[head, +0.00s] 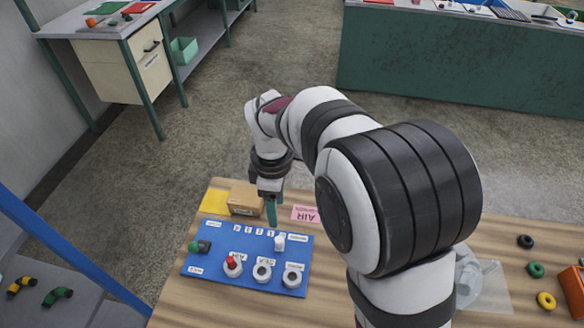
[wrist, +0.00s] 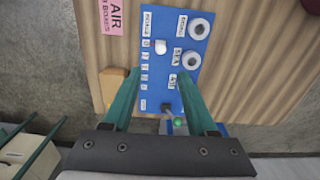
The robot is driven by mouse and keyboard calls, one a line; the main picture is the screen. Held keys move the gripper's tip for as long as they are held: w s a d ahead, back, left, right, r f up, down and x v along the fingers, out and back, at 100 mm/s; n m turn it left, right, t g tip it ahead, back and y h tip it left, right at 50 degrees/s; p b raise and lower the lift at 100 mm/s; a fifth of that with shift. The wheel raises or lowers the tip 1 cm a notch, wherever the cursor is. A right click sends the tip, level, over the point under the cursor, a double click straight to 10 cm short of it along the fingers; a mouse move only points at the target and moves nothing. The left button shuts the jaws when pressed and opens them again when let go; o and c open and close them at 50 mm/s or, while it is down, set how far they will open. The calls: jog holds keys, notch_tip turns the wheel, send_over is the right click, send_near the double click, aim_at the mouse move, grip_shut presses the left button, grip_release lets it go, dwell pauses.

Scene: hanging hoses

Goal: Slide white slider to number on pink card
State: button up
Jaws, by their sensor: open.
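The blue panel (head: 222,264) lies on the wooden table and also shows in the wrist view (wrist: 155,20). The white slider (head: 279,242) stands at the right end of a row of small number tags; in the wrist view the slider (wrist: 161,47) is near the row's upper end. The pink card (head: 305,213) lies behind the panel; in the wrist view the card (wrist: 113,16) reads "AIR" above a smaller line that I cannot read surely. My gripper (head: 271,220) is above the panel's back edge, open and empty, its teal fingers (wrist: 157,78) apart and away from the slider.
The panel carries a green knob (head: 200,246), a red-topped port (head: 232,266) and two white ring ports (head: 262,271) (head: 292,276). A cardboard box (head: 245,200) and yellow card (head: 213,201) sit behind it. Coloured rings (head: 536,269) and an orange bin lie at the right.

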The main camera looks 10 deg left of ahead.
aim_at(279, 240)
notch_tip(279, 240, down, 14)
jog(key=shift+d+f, duration=0.1)
jog(key=shift+f, duration=0.05)
grip_shut()
dwell(1.4)
